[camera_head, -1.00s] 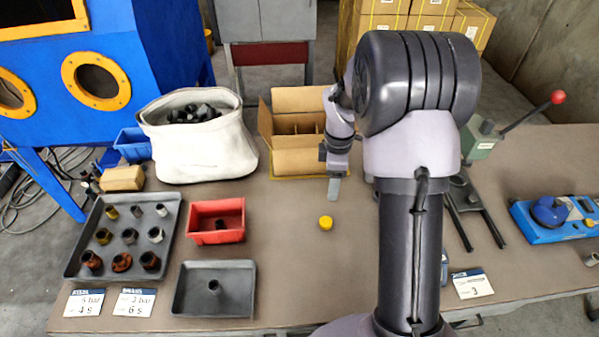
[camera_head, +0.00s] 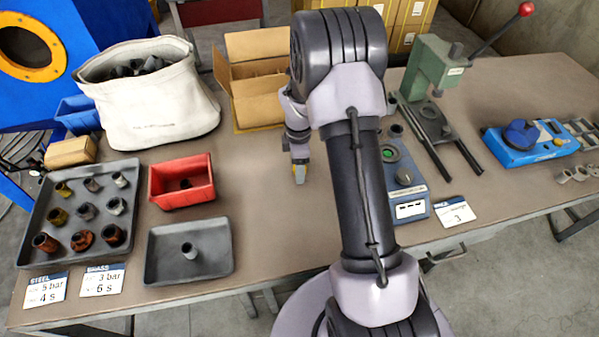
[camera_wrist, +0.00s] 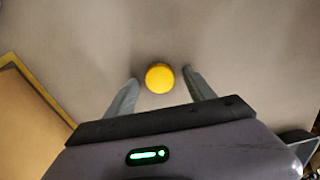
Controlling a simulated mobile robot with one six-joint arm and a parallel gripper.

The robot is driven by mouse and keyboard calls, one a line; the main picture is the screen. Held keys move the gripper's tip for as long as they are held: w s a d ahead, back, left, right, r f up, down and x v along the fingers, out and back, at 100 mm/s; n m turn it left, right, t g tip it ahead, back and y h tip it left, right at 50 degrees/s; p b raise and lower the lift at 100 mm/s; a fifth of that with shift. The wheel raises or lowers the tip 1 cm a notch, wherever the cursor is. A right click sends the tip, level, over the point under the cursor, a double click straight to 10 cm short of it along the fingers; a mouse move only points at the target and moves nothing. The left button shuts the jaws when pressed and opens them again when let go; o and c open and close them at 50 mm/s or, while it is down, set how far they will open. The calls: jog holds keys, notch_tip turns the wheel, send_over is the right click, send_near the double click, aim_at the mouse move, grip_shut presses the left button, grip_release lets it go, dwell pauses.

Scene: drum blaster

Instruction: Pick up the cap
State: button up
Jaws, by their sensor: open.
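The cap (camera_wrist: 159,78) is a small round yellow disc on the brown tabletop in the wrist view. It lies between the tips of the two grey fingers of my gripper (camera_wrist: 161,74), with a gap on each side. The fingers are open and hold nothing. In the head view my gripper (camera_head: 299,173) points down at the table, right of the red bin. There the cap is almost wholly hidden by the gripper.
A cardboard box (camera_head: 258,112) stands behind my gripper, a red bin (camera_head: 181,181) and grey tray (camera_head: 188,270) to its left. A blue panel device (camera_head: 405,190) and green press (camera_head: 432,80) are to the right. The table between bin and gripper is clear.

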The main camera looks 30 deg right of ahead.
jog(key=shift+r, duration=0.15)
grip_shut()
jog(key=shift+r, duration=0.1)
